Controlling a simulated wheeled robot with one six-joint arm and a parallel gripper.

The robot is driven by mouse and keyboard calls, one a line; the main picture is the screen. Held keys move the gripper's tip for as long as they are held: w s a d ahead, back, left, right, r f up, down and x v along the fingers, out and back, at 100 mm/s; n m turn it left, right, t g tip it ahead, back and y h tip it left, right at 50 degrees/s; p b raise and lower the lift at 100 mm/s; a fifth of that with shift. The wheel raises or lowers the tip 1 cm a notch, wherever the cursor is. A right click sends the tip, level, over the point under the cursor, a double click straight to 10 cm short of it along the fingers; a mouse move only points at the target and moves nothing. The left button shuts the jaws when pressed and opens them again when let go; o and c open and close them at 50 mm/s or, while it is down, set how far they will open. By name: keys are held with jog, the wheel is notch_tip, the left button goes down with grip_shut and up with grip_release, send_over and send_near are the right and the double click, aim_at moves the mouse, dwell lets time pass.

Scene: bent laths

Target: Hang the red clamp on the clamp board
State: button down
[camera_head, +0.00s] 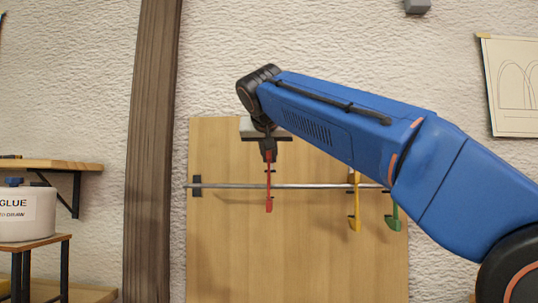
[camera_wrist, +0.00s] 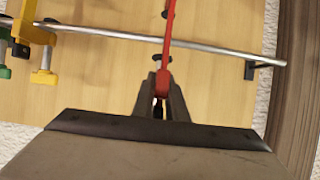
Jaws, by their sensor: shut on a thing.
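The red clamp (camera_head: 269,190) is upright in my gripper (camera_head: 268,152), at the left part of the clamp board (camera_head: 230,250). My gripper is shut on the clamp's upper part. In the head view the clamp crosses the metal rail (camera_head: 320,186) near its left end. In the wrist view the red clamp (camera_wrist: 168,45) runs up from my gripper (camera_wrist: 161,92) and passes over the rail (camera_wrist: 205,49). I cannot tell whether the clamp touches the rail.
A yellow clamp (camera_head: 354,205) and a green clamp (camera_head: 393,215) hang on the rail to the right. A dark wooden post (camera_head: 150,150) stands left of the board. A shelf (camera_head: 50,165) and a glue tub (camera_head: 25,212) are far left. The rail between the red and yellow clamps is free.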

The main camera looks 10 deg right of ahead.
jog(key=shift+w+d, duration=0.4)
jog(key=shift+w, duration=0.75)
jog(key=shift+w+d, duration=0.4)
jog(key=shift+w, duration=0.75)
jog(key=shift+w+d, duration=0.4)
jog(key=shift+w, duration=0.75)
jog(key=shift+f, duration=2.95)
jog(key=c, duration=1.7)
grip_release()
jog(key=v, duration=1.7)
jog(key=shift+s+r, duration=0.1)
jog(key=shift+s, duration=0.1)
